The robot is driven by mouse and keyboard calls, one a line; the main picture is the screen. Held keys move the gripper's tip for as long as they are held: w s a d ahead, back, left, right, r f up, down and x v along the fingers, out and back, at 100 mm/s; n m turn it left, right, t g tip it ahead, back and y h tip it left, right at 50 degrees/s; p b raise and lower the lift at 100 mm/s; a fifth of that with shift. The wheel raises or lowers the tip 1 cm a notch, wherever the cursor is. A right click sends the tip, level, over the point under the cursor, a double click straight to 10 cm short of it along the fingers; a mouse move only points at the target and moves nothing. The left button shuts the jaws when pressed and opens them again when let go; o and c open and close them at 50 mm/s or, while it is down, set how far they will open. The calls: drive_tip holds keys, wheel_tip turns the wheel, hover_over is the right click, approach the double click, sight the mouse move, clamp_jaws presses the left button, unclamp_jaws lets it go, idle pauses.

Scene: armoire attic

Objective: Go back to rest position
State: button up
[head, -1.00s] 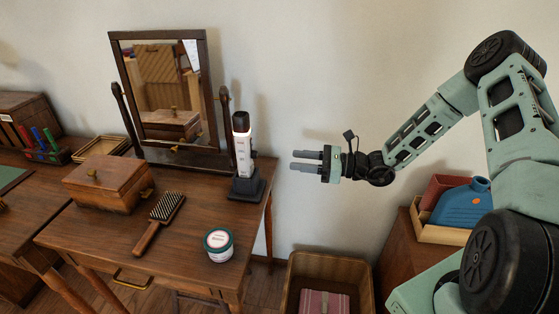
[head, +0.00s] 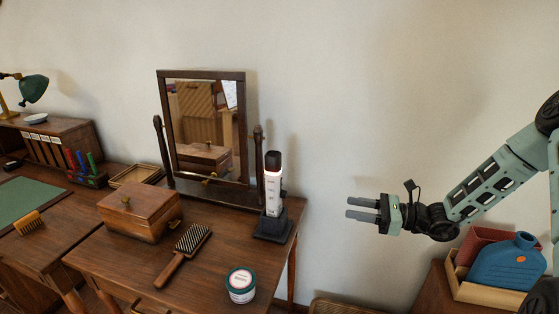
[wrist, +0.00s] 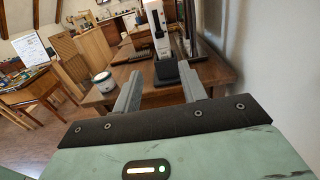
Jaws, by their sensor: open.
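My gripper (head: 364,209) is open and empty in the head view. It hangs in the air against the pale wall, to the right of the vanity table (head: 100,262). In the wrist view my gripper (wrist: 160,92) shows its two fingers spread apart, with nothing between them. The same bottle (head: 273,190) and holder (head: 272,227) show in the head view at the table's right end, apart from my gripper.
On the table are a mirror (head: 244,120), a wooden box (head: 142,212), a hairbrush (head: 183,256) and a white jar (head: 241,286). At the right a blue jug (head: 505,262) sits in a wooden tray (head: 480,290). The air between table and arm is free.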

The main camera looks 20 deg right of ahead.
drive_tip(key=s+a+r+n+g+h+p, duration=0.1)
drive_tip(key=s+a+r+n+g+h, duration=0.15)
drive_tip(key=s+a+n+g, duration=0.55)
drive_tip(key=s+a+r+n+g+h, duration=0.1)
drive_tip(key=s+a+r+n+g, duration=0.3)
drive_tip(key=a+n, duration=0.45)
drive_tip(key=s+a+r+n+t+h, duration=0.1)
drive_tip(key=s+a+r+n+h, duration=0.2)
drive_tip(key=s+n+h, duration=0.2)
drive_tip(key=s+a+r+n+t+h+p, duration=0.1)
drive_tip(key=s+a+r+n+h, duration=0.2)
drive_tip(key=s+n+h, duration=0.3)
drive_tip(key=shift+s+r+n, duration=0.5)
drive_tip(key=shift+s+n, duration=2)
drive_tip(key=shift+n, duration=0.05)
drive_tip(key=shift+a, duration=0.15)
